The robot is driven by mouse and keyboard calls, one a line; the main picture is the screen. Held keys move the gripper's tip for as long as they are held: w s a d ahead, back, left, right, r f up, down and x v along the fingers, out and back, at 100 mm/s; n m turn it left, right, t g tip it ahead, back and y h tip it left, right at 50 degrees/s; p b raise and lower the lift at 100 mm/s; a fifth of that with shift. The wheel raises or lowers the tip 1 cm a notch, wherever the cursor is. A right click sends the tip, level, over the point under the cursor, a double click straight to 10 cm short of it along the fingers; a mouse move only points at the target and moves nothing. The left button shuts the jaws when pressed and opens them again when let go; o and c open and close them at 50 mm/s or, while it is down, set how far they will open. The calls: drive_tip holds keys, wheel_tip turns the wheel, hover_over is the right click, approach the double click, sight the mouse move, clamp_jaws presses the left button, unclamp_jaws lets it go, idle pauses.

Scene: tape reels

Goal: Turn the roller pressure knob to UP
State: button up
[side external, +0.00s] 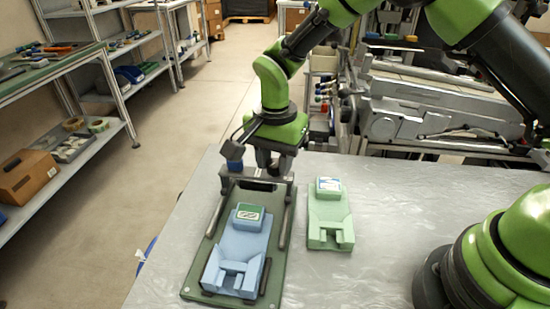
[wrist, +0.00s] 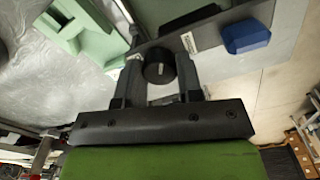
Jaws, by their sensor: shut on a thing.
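The roller pressure knob (wrist: 159,72) is a round black knob with a short pale mark on its face, seen in the wrist view. My gripper (wrist: 159,66) has one finger on each side of the knob and is shut on it. A small pale label (wrist: 189,42) sits beside the knob on a dark bracket; its writing is too small to read. In the side external view my gripper (side external: 269,167) points down at the far end of the green board, and the knob is hidden there.
A blue block (wrist: 246,37) stands beside the knob; it also shows in the side external view (side external: 232,152). A light blue holder (side external: 240,250) lies on the dark green board (side external: 195,283). A light green holder (side external: 328,218) lies to its right. The grey table (side external: 375,240) is bare between it and my base.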

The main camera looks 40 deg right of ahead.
drive_tip(key=n, duration=0.4)
drive_tip(key=shift+n, duration=0.4)
drive_tip(key=n, duration=0.3)
drive_tip(key=shift+n, duration=0.3)
drive_tip(key=n, duration=0.8)
drive_tip(key=shift+n, duration=0.3)
drive_tip(key=o, duration=0.9)
